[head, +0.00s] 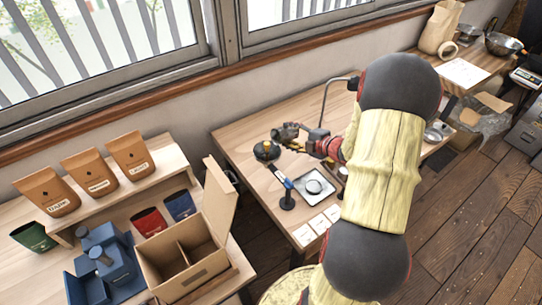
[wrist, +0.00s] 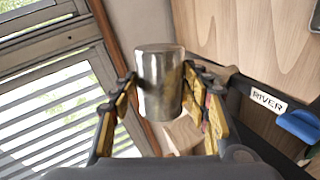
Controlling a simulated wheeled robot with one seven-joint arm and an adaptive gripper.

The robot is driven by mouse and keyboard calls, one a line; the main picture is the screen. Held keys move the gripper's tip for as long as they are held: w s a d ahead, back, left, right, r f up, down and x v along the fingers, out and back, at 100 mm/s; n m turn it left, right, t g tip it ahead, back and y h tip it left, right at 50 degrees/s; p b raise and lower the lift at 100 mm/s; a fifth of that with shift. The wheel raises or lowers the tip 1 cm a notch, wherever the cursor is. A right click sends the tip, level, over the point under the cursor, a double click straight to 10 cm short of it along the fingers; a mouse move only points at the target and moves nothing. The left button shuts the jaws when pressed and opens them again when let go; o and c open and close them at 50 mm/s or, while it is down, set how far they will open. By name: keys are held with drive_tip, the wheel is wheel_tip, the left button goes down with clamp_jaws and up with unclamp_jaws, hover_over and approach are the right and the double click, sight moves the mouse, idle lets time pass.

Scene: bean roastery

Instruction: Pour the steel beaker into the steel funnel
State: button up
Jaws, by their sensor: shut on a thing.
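The steel beaker (wrist: 158,85) is a shiny plain cylinder between the two fingers of my gripper (wrist: 160,105) in the wrist view. My gripper is shut on it. In the head view my gripper (head: 289,132) is over the far part of the wooden table, close to a dark round item (head: 266,150); the beaker is too small there to make out. I cannot pick out the steel funnel with certainty in either view. The beaker's contents are not visible.
A black stand with a blue part (head: 286,190), a scale with a round dish (head: 314,186) and white cards (head: 317,226) are on the table (head: 240,133). A cardboard box (head: 190,255) and coffee bags (head: 90,173) are at left. A black bar labelled RIVER (wrist: 267,101) shows in the wrist view.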

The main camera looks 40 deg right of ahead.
sight(285, 132)
drive_tip(key=shift+a+r+n+h+b, duration=0.2)
drive_tip(key=shift+a+n+h+b, duration=0.15)
drive_tip(key=shift+b, duration=0.35)
drive_tip(key=shift+a+r+n+h+b, duration=0.4)
drive_tip(key=shift+r+n+h+b, duration=0.35)
drive_tip(key=shift+b, duration=1.5)
drive_tip(key=shift+a+r+n+h+b, duration=0.3)
drive_tip(key=shift+a+n+b, duration=0.35)
drive_tip(key=shift+b, duration=1.65)
drive_tip(key=shift+a+r+n+h+b, duration=0.25)
drive_tip(key=shift+r+n+b, duration=0.25)
drive_tip(key=shift+b, duration=0.5)
drive_tip(key=shift+a+r+n+h+b, duration=0.15)
drive_tip(key=shift+r+n+h+b, duration=0.2)
drive_tip(key=shift+b, duration=0.6)
idle(0.8)
